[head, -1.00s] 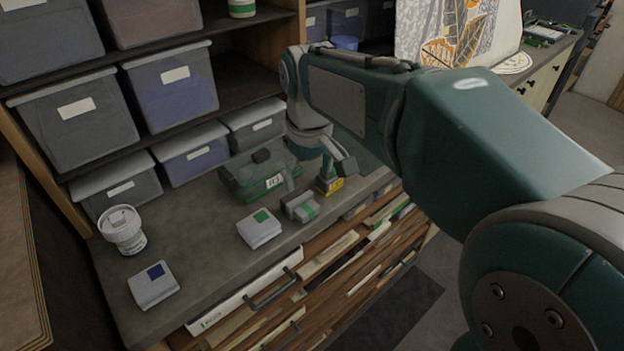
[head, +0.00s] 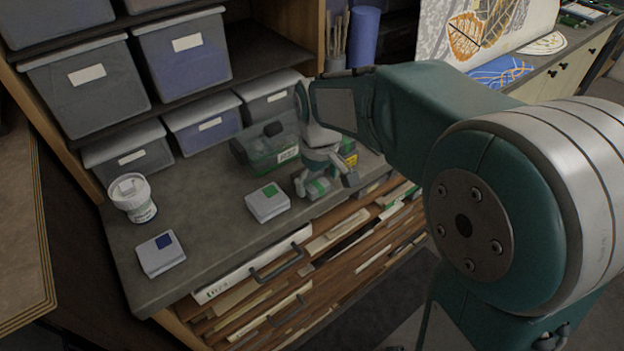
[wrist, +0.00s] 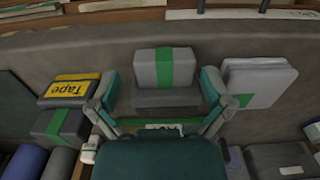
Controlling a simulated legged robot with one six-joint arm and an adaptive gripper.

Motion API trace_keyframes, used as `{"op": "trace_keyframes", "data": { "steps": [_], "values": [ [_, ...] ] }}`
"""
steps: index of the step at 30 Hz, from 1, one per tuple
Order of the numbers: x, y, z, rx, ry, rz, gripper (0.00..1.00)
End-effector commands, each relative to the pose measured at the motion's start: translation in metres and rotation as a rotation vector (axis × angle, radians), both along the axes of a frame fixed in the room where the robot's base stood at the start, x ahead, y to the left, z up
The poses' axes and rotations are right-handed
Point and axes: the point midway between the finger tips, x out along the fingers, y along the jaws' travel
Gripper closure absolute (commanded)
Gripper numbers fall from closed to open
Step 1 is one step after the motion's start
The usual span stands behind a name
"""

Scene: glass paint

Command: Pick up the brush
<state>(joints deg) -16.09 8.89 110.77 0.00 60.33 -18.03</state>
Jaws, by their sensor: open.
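My gripper (head: 325,182) is open and low over the counter. Its fingers, also in the wrist view (wrist: 161,88), stand on either side of a grey block with a green band (wrist: 164,68). The block shows partly between the fingers in the head view (head: 318,187). I cannot tell whether either finger touches it, or whether this block is the brush. Thin upright handles that look like brushes (head: 336,38) stand on the shelf at the back, apart from the gripper.
A box with a green square (head: 268,204), one with a blue square (head: 160,254) and a white tub (head: 133,198) stand to the left on the counter (head: 212,222). A green case (head: 268,150) and a yellow tape box (head: 348,152) are close behind the gripper. Bins line the shelf.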

Motion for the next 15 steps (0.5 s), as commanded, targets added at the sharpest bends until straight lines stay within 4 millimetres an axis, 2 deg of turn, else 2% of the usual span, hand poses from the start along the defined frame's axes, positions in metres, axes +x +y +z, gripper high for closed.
{"op": "trace_keyframes", "data": {
  "steps": [3, 9, 10, 11, 12, 15],
  "values": [
    [-0.0002, 0.0003, -0.0086, -0.001, 0.001, 0.001, 0.00],
    [-0.0001, 0.0003, -0.0090, 0.000, 0.000, 0.001, 0.00],
    [0.0000, 0.0002, -0.0089, 0.000, 0.000, 0.001, 0.09],
    [-0.0001, 0.0000, -0.0087, 0.001, -0.001, 0.001, 0.22],
    [-0.0001, -0.0005, -0.0087, 0.001, -0.001, 0.001, 0.40],
    [-0.0002, -0.0012, -0.0087, 0.001, 0.000, 0.001, 0.78]
  ]
}}
